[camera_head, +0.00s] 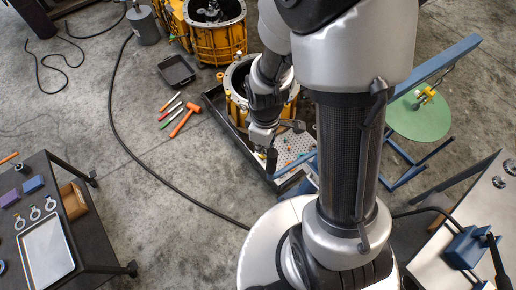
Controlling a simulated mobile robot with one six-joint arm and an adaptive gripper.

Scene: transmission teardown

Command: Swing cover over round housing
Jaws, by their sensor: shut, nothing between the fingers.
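The round housing (236,84) is an open yellow drum with a grey rim, standing in a black tray left of the middle; my arm hides part of it. My gripper (271,160) points down in front of the housing, near the tray's front edge. Its dark fingers look shut and empty. A flat green disc (418,121) lies to the right, below a blue beam (446,62) with a small yellow fitting (425,95). I cannot tell whether this disc is the cover or a stand top. No other cover is clear; my arm hides much of the middle.
The black tray (212,105) has a perforated plate (290,146) at its front. An orange mallet (186,119) and several tools lie left of it. Another yellow housing (215,42) stands behind. A dark cart is at left, a bench at right. A cable crosses the open floor.

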